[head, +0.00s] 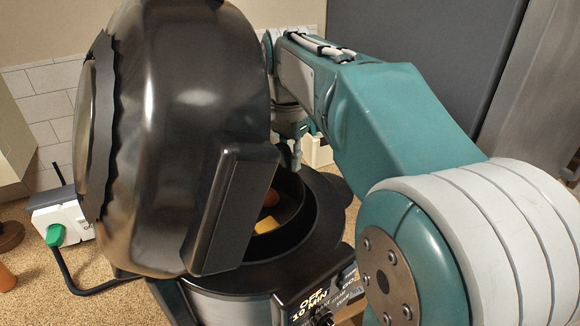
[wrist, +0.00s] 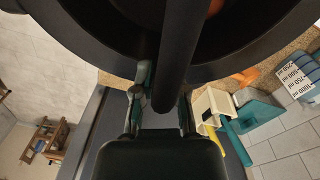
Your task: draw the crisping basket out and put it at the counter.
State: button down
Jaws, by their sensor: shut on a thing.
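The crisping basket (head: 290,195) is a dark round bowl seated inside the cooker (head: 227,304), whose big dark lid (head: 190,120) stands raised. Orange and yellow food pieces (head: 267,224) lie in the basket. My gripper (head: 292,150) reaches down at the basket's far side and is shut on the basket. In the wrist view, my gripper (wrist: 162,108) has a finger on either side of a dark upright bar (wrist: 178,55) that seems to belong to the basket. The exact contact is partly hidden by this bar and, in the head view, by the arm.
The raised lid blocks the left of the head view. A white box with a green knob (head: 55,235) and a black cord stand at the left on the speckled counter (head: 20,300). In the wrist view, a measuring jug (wrist: 300,80) and a teal object (wrist: 258,115) are at the right.

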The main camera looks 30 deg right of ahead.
jog(key=shift+r, duration=3.05)
jog(key=shift+s, duration=0.15)
